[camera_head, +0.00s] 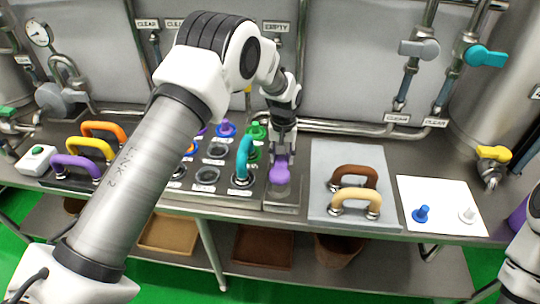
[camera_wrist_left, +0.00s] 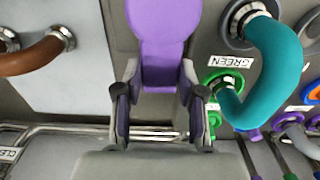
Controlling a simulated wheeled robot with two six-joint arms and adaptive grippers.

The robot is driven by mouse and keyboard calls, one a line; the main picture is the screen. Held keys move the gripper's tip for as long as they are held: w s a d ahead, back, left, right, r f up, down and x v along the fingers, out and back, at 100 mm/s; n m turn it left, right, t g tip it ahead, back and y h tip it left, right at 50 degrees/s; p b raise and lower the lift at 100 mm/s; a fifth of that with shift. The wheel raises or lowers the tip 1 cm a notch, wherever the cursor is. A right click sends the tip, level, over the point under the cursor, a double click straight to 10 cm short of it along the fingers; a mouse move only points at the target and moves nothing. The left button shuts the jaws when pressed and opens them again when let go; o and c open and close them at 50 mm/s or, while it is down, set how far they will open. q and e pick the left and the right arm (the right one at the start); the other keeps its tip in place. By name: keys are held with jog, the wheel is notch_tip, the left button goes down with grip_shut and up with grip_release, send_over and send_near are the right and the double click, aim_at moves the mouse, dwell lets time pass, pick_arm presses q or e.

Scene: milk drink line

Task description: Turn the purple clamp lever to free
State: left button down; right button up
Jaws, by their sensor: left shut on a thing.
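The purple clamp lever (camera_head: 279,173) sits on a grey metal block at the front of the bench, just right of the panel of coloured ports. In the left wrist view the lever (camera_wrist_left: 163,32) is a rounded purple plate that narrows between the fingers. My left gripper (camera_head: 281,150) reaches down on it from behind. In the wrist view its two fingers (camera_wrist_left: 160,98) stand on either side of the lever and are shut on it. The lever's pivot is not clear to see. My right gripper is out of view; only part of my right arm shows at the right edge.
A teal handle (camera_head: 243,160) stands close left of the lever, and a green ring (camera_wrist_left: 225,88) lies near it. Brown and cream handles (camera_head: 354,196) stand on a grey plate to the right. A white board (camera_head: 440,195) holds blue and white pegs. Pipes run behind.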

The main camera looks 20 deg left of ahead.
aim_at(281, 158)
pick_arm(q)
jog(key=shift+s+f, duration=0.25)
jog(key=shift+f, duration=0.05)
jog(key=c, duration=0.8)
grip_release()
jog(key=shift+o, duration=0.6)
jog(key=shift+w+a, duration=0.1)
jog(key=shift+w, duration=0.05)
jog(key=shift+r, duration=0.15)
notch_tip(281, 158, up, 12)
